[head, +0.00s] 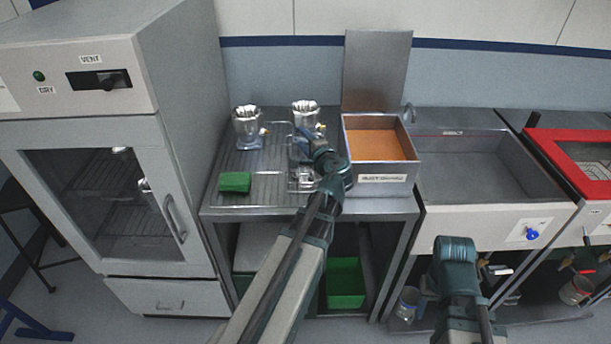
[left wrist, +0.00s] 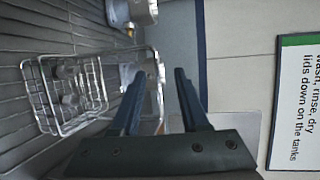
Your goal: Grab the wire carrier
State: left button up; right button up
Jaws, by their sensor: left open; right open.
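The wire carrier (head: 301,187) stands on the grooved draining top, partly covered by my left gripper in the head view. In the left wrist view the carrier (left wrist: 103,88) is an open wire frame with small metal parts inside, left of the fingers.
A steel box (head: 383,179) with a brown inside is to the right, then a sink (head: 475,170). A drying cabinet (head: 180,130) borders the left.

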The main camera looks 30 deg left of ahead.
pick_arm(q)
jog(key=b+x, duration=0.1)
jog(key=x, duration=0.6)
jog(key=shift+w+f+b, duration=0.35)
jog(key=shift+w+f, duration=0.1)
jog(key=shift+w, duration=0.2)
jog(key=shift+s+d, duration=0.1)
grip_shut()
dwell(0.9)
